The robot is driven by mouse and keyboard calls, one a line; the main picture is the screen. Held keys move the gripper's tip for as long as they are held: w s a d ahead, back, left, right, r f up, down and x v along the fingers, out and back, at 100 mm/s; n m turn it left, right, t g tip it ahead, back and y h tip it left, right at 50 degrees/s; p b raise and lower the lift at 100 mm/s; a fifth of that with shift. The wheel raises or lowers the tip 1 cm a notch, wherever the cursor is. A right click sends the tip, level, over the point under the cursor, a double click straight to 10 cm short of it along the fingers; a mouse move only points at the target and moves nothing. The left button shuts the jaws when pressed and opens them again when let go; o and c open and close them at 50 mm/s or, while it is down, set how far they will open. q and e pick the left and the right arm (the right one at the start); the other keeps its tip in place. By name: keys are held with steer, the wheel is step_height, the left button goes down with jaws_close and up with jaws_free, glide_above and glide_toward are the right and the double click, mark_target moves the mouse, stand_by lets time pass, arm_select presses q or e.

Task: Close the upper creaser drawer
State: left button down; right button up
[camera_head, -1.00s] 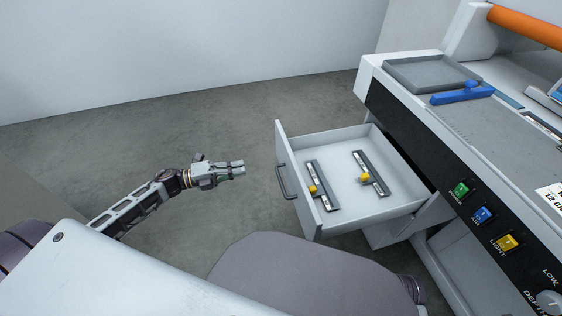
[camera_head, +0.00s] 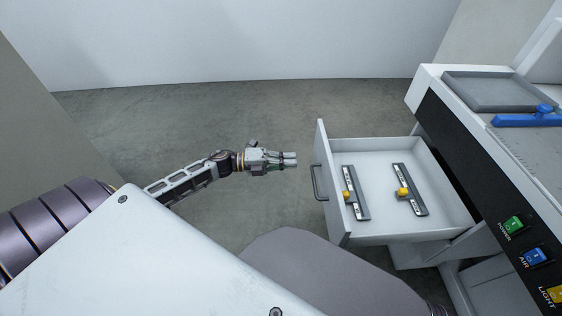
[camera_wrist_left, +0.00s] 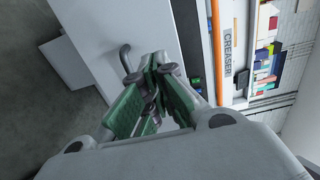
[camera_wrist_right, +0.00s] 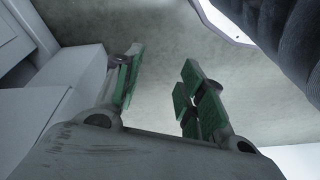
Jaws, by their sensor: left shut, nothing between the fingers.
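The upper creaser drawer (camera_head: 385,231) is white and stands pulled out from the machine in the head view. Its front panel (camera_head: 328,185) faces left and carries a dark bar handle (camera_head: 318,182). My left gripper (camera_head: 294,159) is shut and empty, just left of the drawer front with a small gap, pointing at it. In the left wrist view the gripper (camera_wrist_left: 155,62) is close to the handle (camera_wrist_left: 126,58). My right gripper (camera_wrist_right: 163,75) shows only in its wrist view, with its fingers apart and nothing between them.
Two dark bars with yellow knobs (camera_head: 354,192) (camera_head: 410,190) lie in the drawer. The creaser's black panel (camera_head: 480,165) has green, blue and yellow buttons. A grey tray (camera_head: 490,91) and a blue part (camera_head: 530,118) sit on top. Bare floor (camera_head: 200,120) lies left of the drawer.

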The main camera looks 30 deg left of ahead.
mark_target(324, 159)
arm_select(q)
steer(key=shift+b+x, duration=0.65)
steer(key=shift+x, duration=3.8)
arm_select(e)
steer(key=shift+a+r+t, duration=0.2)
steer(key=shift+r+t, duration=0.1)
steer(key=shift+r, duration=0.95)
steer(key=shift+r, duration=0.1)
arm_select(q)
steer(key=shift+w+d, duration=0.1)
steer(key=shift+d, duration=0.05)
